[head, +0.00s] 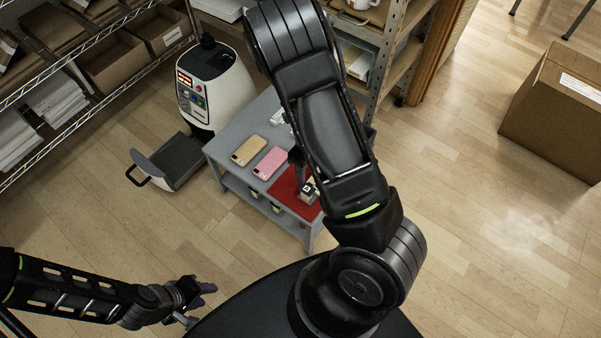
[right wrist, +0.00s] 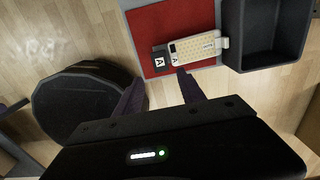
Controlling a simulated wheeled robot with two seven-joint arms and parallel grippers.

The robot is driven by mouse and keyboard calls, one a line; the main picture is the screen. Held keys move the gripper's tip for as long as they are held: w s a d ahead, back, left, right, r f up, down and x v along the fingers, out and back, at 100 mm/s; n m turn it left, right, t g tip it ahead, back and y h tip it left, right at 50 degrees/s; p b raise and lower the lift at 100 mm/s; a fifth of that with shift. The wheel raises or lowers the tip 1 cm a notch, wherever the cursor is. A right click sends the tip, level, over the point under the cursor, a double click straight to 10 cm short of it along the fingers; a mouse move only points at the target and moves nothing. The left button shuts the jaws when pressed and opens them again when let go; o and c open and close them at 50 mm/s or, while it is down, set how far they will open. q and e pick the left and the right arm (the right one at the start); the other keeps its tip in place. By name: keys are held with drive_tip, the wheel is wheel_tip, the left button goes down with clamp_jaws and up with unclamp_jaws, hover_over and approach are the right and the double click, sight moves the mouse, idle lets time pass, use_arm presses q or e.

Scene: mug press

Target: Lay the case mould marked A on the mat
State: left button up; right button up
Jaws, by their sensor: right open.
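The red mat (head: 283,183) lies on the grey table and also shows in the right wrist view (right wrist: 180,18). On it is a pale, cream-coloured mould (right wrist: 192,50) with a small A mark; its right end reaches past the mat's edge. A black block (right wrist: 160,60) with a white A label sits against its left end. In the head view these show as a small dark and pale shape (head: 309,191), partly hidden by my arm. My right gripper (right wrist: 160,90) is open and empty, fingers apart beside the mould. My left gripper (head: 196,301) is away from the table, its opening unclear.
A tan case (head: 249,150) and a pink case (head: 269,163) lie left of the mat. A dark open bin (right wrist: 268,35) stands right of it in the wrist view. A white machine (head: 211,85) stands behind the table. A cardboard box (head: 557,115) is at right on open floor.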

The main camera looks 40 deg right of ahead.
drive_tip(key=s+a+f+n+y, duration=0.1)
drive_tip(key=s+a+f+n, duration=0.35)
drive_tip(key=a+n, duration=0.5)
drive_tip(key=s+a+f+n+y, duration=0.1)
drive_tip(key=s+a+f+n, duration=0.2)
drive_tip(key=s+a+n, duration=0.7)
drive_tip(key=w+a+r+n+y, duration=0.2)
drive_tip(key=a+n, duration=0.5)
drive_tip(key=n, duration=0.4)
drive_tip(key=shift+w+r+t, duration=0.2)
drive_tip(key=shift+w+t, duration=0.2)
drive_tip(key=shift+w, duration=0.05)
drive_tip(key=shift+n, duration=0.25)
wheel_tip(320, 180, up, 9)
drive_tip(key=p, duration=0.9)
